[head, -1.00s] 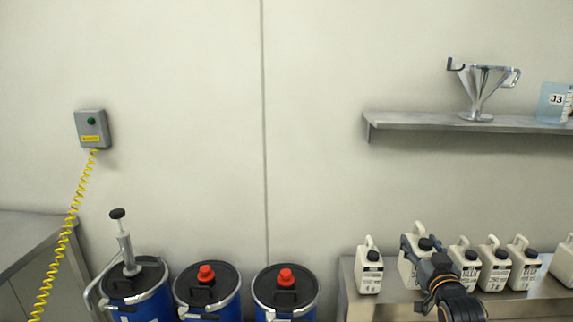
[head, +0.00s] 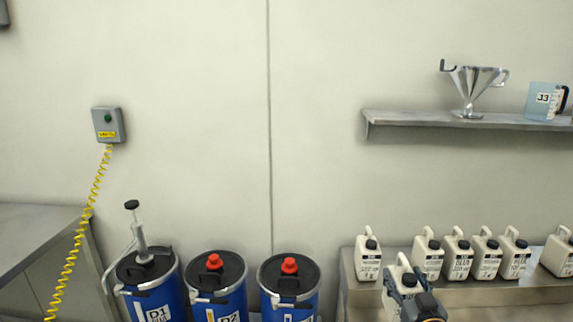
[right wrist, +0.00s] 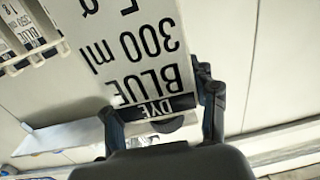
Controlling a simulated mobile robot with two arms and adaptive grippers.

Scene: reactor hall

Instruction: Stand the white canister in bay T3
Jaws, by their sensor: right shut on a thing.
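A white canister (head: 396,276) with a dark cap is held in my right gripper (head: 408,284), in front of the bench at the lower right. In the right wrist view the canister (right wrist: 140,50) fills the middle, its label reading DYE BLUE 300 ml upside down. The two fingers of the right gripper (right wrist: 162,108) are shut on it near its capped end. Similar white canisters stand upright on the bench (head: 378,290). No marking for bay T3 can be read. My left gripper is not in view.
Several canisters, including a left one (head: 367,256) and a row beginning with another (head: 428,256), stand near the wall. A shelf (head: 420,120) above carries a metal funnel (head: 474,85) and a jug marked J3 (head: 541,99). Blue drums (head: 172,298) stand left of the bench.

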